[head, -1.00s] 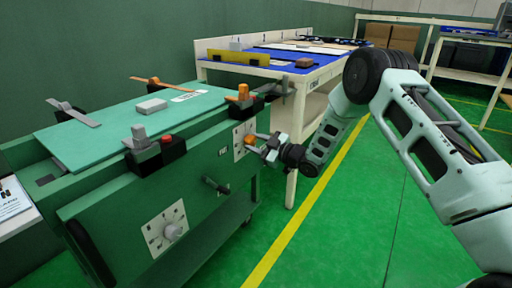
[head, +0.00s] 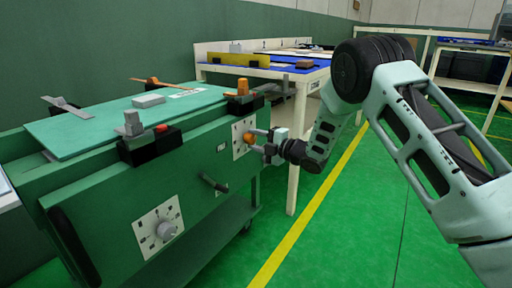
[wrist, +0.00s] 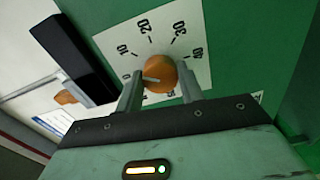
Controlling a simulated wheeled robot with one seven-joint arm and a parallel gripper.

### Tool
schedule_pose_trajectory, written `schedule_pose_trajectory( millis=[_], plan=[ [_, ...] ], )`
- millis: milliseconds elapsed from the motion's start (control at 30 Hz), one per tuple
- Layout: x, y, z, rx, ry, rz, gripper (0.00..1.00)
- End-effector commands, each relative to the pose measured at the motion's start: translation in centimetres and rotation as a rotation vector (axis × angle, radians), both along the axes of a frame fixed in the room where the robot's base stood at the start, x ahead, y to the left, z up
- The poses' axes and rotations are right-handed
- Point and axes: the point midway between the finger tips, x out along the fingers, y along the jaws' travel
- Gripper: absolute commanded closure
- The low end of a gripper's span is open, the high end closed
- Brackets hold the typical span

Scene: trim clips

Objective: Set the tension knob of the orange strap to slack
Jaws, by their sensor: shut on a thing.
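The orange tension knob (head: 248,138) sits on a white dial plate (head: 237,153) on the green cart's front. In the wrist view the orange knob (wrist: 160,74) is ringed by marks including 10, 20, 30 and 40. Its pale pointer line points left, toward the low end between about 0 and 10. My gripper (head: 256,143) is shut on the knob, with one finger on each side in the wrist view (wrist: 160,88). The orange strap (head: 165,84) lies on the cart top, with an orange-topped clamp (head: 242,88) above the dial.
A grey knob (head: 165,230) on a second dial plate is on the same panel at the lower left. A dark handle (head: 214,183) juts out between the dials. A blue-topped bench (head: 285,72) stands behind. The green floor to the right is clear.

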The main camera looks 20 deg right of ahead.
Motion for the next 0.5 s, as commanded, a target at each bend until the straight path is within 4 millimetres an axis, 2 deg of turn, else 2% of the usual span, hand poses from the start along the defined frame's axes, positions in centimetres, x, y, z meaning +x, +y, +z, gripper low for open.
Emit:
schedule_pose_trajectory(
  millis=[33,500],
  plan=[
    [-0.09,-0.07,-0.58,-0.035,-0.025,-0.001,0.85],
    [-0.08,-0.11,-0.51,-0.332,-0.276,-0.001,0.85]
  ],
)
